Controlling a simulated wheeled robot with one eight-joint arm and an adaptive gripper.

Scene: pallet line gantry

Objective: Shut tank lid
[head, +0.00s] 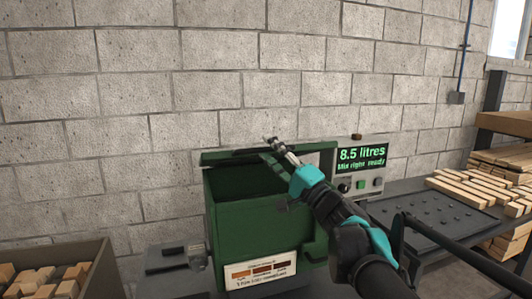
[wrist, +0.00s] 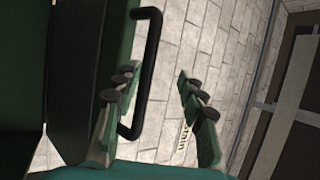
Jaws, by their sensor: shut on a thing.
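The green tank (head: 250,225) stands against the block wall with its top open and its inside dark. Its lid (head: 228,156) shows as a thin dark green edge raised over the back of the opening. In the wrist view the lid (wrist: 85,75) fills the left side and carries a black bar handle (wrist: 149,75). My gripper (head: 273,145) is at the lid, above the tank's right side. In the wrist view my gripper (wrist: 157,80) has one finger between lid and handle and the other on the outer side.
A display panel (head: 362,158) reading "8.5 litres" and "Mix right ready" stands right of the tank. A crate of wood blocks (head: 95,270) is at the lower left. A dark bench (head: 415,190) and stacked boards (head: 490,190) lie to the right.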

